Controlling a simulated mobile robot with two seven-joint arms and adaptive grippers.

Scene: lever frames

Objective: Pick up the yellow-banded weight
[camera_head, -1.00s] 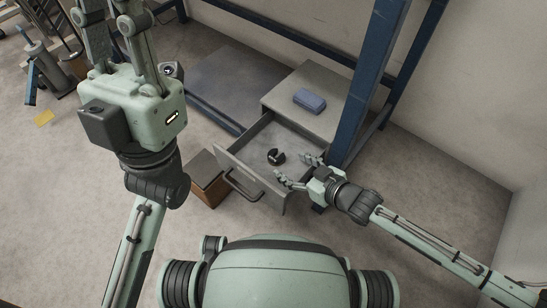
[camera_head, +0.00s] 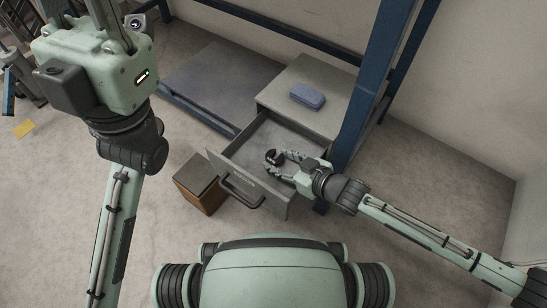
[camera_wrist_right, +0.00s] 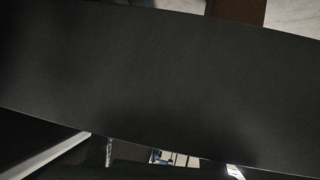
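A small dark round weight (camera_head: 272,157) lies in the open grey drawer (camera_head: 247,148); no yellow band shows on it from here. My right gripper (camera_head: 277,162) reaches into the drawer from the right, its fingers apart on either side of the weight. I cannot tell whether they touch it.
A blue box (camera_head: 308,96) lies on the grey cabinet top (camera_head: 300,72) behind the drawer. A blue rack post (camera_head: 364,90) stands close to my right gripper. A brown box (camera_head: 200,185) stands on the floor left of the drawer front (camera_head: 240,180).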

